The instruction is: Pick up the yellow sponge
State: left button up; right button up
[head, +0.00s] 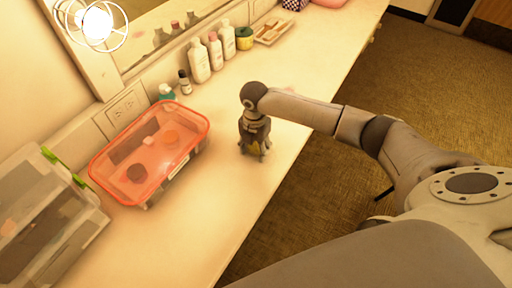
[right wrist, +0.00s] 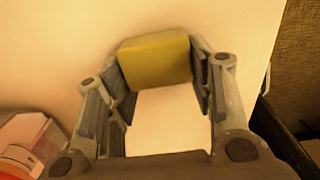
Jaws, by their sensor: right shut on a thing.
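The yellow sponge (right wrist: 155,62) is a small block between the two fingers of my right gripper (right wrist: 160,80) in the right wrist view. Both fingers are against its sides. In the head view my right gripper (head: 254,148) points down at the counter, right of the red-lidded box, and is shut on the sponge. Only a bit of the sponge shows there, between the fingers. I cannot tell whether the sponge still touches the counter. My left gripper is not in view.
A clear box with a red lid (head: 190,113) stands on the counter (head: 195,235). A clear bin with green latches (head: 85,235) is at the left. Several bottles (head: 199,62) and a tray (head: 272,32) line the mirror. The counter's right edge drops to carpet.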

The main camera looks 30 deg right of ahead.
jog(key=shift+r, duration=0.1)
jog(key=shift+r, duration=0.2)
notch_tip(320, 180, up, 2)
jog(key=shift+w+r+b, duration=0.1)
jog(key=shift+b, duration=0.35)
jog(key=s+d+r+b, duration=0.2)
jog(key=d+r, duration=0.8)
jog(key=d, duration=0.4)
jog(key=shift+r, duration=0.1)
jog(key=shift+o, duration=0.9)
jog(key=shift+a, duration=0.1)
jog(key=c, duration=0.3)
jog(key=shift+a, duration=0.1)
